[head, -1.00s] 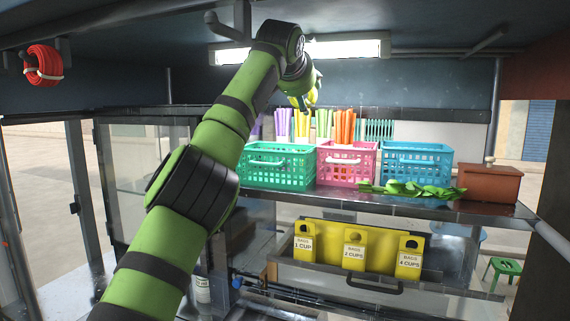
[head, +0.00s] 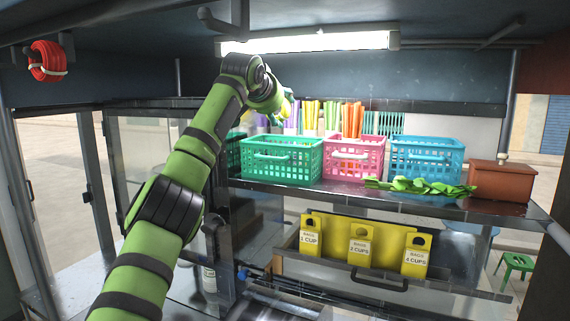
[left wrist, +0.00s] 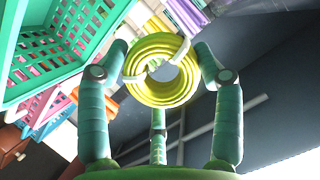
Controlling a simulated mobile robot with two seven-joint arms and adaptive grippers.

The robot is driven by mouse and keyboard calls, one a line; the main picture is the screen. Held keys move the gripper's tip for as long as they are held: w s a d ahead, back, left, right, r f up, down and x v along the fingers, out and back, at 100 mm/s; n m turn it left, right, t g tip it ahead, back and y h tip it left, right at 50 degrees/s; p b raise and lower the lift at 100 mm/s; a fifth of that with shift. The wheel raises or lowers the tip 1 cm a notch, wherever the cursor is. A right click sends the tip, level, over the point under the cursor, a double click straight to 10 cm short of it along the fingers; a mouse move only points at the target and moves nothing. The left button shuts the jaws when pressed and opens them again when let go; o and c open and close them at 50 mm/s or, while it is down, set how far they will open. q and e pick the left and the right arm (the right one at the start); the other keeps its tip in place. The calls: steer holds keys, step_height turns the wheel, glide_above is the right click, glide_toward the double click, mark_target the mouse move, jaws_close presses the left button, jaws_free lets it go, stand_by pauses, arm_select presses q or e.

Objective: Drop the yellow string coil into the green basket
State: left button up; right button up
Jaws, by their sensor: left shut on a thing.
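The yellow string coil (left wrist: 160,70) is a thick ring with white ties, held between the fingers of my left gripper (left wrist: 162,75) in the left wrist view. The basket's inside is hidden in the head view. My right gripper is not in view.
A pink basket (head: 352,158) and a blue basket (head: 427,161) stand right of the green one. Several coloured sticks (head: 352,120) rise behind them. A lamp (head: 310,42) hangs above.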

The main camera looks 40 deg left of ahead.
arm_select(q)
steer(key=shift+f, duration=0.85)
steer(key=o, duration=1.3)
steer(key=v, duration=1.2)
steer(key=shift+d, duration=0.1)
